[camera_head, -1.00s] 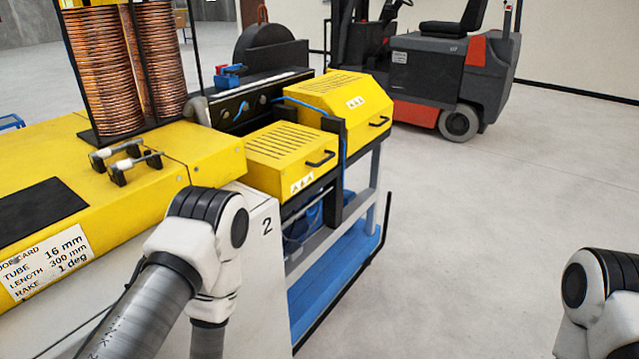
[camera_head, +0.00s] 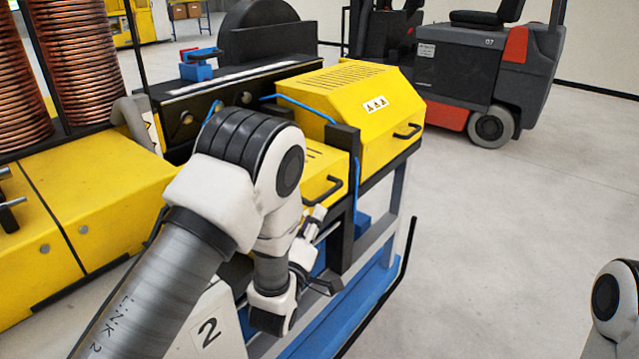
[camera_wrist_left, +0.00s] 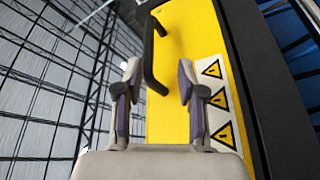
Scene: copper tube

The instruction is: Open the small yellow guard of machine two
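The small yellow guard (camera_head: 330,170) of machine two is down, seen in the head view behind my left arm, which hides most of it. Its black handle (camera_head: 322,193) shows on its front face. In the left wrist view the guard's yellow front (camera_wrist_left: 190,40) fills the middle, with the black bar handle (camera_wrist_left: 150,60) ahead of the fingers. My left gripper (camera_wrist_left: 158,75) is open, its two fingers apart and empty. The handle's lower end appears between the fingertips; I cannot tell whether they touch. My left gripper (camera_head: 311,222) is partly visible in the head view. My right gripper is out of view.
The larger yellow guard (camera_head: 350,95) stands just behind, with a black post (camera_head: 342,225) and blue hose (camera_head: 357,180) between. A blue lower tray (camera_head: 345,310) lies below. A forklift (camera_head: 450,75) is further back.

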